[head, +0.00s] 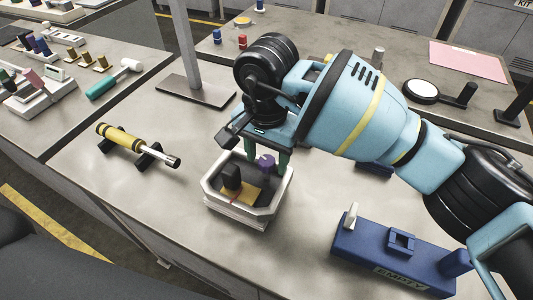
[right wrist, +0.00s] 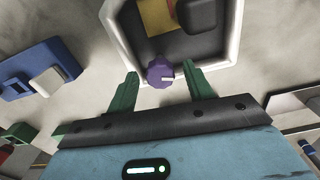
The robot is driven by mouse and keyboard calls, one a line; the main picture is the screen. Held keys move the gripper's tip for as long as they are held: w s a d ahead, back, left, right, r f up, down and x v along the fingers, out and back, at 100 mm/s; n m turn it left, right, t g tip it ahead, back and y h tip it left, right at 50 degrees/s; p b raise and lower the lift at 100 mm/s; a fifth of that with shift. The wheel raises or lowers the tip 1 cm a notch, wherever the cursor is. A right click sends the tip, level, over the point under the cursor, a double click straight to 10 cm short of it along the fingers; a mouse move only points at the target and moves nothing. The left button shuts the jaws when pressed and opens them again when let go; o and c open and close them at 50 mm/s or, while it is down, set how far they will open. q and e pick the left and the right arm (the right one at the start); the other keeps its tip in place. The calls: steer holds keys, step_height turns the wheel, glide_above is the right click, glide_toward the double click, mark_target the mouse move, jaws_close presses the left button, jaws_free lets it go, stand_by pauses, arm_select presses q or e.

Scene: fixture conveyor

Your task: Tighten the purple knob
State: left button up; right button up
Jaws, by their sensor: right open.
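The purple knob (head: 266,161) stands at the back right inside a white open tray-like fixture (head: 212,197). In the right wrist view the purple knob (right wrist: 160,74) has a scalloped edge and a white mark. My right gripper (head: 267,167) points down over the fixture. Its two green fingers are open, one on each side of the knob, with visible gaps in the right wrist view (right wrist: 159,70). I cannot tell how far down the fingers reach along the knob. My left gripper is not in view.
A black block (head: 231,177) and a yellow plate (head: 249,192) sit inside the fixture. A blue fixture (head: 375,255) stands at front right. A yellow screwdriver-like tool (head: 125,138) lies on black rests at left. A grey post (head: 188,50) stands behind. Bare table lies left of the fixture.

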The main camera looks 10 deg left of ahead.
steer(key=shift+c, duration=0.4)
steer(key=c, duration=0.9)
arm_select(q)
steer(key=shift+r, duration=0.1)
arm_select(e)
steer(key=shift+m, duration=0.4)
steer(key=m+p, duration=0.2)
steer(key=m, duration=0.4)
steer(key=shift+r, duration=0.1)
steer(key=m+p, duration=0.1)
steer(key=m, duration=0.2)
steer(key=shift+m, duration=0.3)
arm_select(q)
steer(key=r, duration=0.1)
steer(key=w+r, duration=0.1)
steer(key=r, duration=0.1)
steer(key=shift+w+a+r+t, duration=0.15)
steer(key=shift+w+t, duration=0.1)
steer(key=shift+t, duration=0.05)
arm_select(e)
steer(key=shift+a+m, duration=0.1)
steer(key=shift+m, duration=0.2)
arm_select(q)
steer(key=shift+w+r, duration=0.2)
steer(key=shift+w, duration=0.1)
